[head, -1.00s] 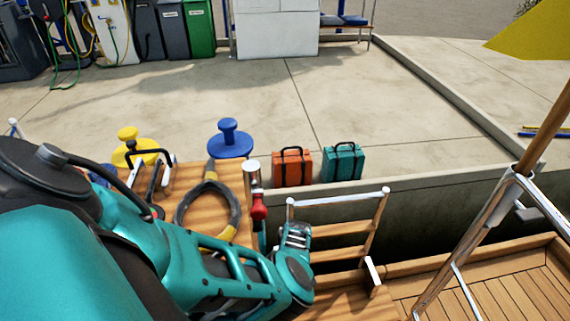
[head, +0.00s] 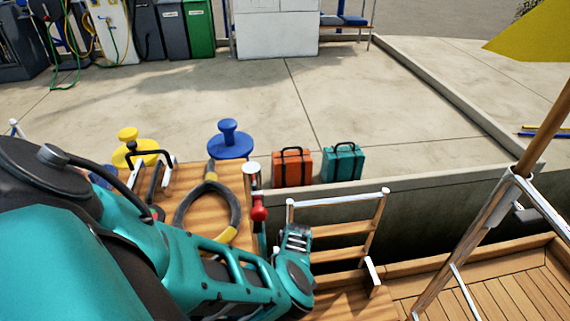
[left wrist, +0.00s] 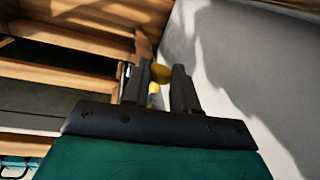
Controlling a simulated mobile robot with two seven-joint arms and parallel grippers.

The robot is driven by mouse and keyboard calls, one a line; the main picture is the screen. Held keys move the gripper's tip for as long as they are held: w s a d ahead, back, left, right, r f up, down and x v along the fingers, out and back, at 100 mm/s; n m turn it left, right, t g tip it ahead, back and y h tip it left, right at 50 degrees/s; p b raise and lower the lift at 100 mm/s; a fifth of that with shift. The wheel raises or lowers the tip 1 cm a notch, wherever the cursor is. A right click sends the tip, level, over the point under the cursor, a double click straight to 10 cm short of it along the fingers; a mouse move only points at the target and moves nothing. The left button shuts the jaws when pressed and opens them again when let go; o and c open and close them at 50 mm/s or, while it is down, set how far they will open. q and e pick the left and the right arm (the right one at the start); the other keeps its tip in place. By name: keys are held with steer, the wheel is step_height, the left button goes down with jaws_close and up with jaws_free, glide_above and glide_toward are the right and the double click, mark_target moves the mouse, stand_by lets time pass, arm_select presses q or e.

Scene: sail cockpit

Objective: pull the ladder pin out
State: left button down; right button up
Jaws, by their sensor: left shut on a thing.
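The ladder (head: 345,231), with wooden rungs and a metal top rail, stands at the deck's edge in the head view. Its wooden parts (left wrist: 75,72) also show at the left of the left wrist view. A small yellow pin (left wrist: 162,74) sits between the fingers of my left gripper (left wrist: 165,84), which is shut on it. The fingers hide part of the pin, and I cannot tell how deep it sits. In the head view my left arm hides the pin and the fingertips. My right gripper is not in view.
A red-handled post (head: 259,208) stands just left of the ladder. An orange case (head: 291,168) and a teal case (head: 343,162) stand on the quay behind. A pale surface (left wrist: 245,75) lies right of the fingers.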

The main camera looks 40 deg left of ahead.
arm_select(q)
steer(key=s+d, duration=0.1)
steer(key=s+d+p, duration=0.1)
steer(key=shift+s+d, duration=0.1)
steer(key=shift+d, duration=0.2)
steer(key=c, duration=0.9)
jaws_free()
steer(key=r+p, duration=0.3)
steer(key=r, duration=0.1)
steer(key=w+r+p, duration=0.1)
steer(key=r+p, duration=0.3)
steer(key=d+r+p, duration=0.1)
steer(key=r+p, duration=0.3)
steer(key=shift+w+r, duration=0.4)
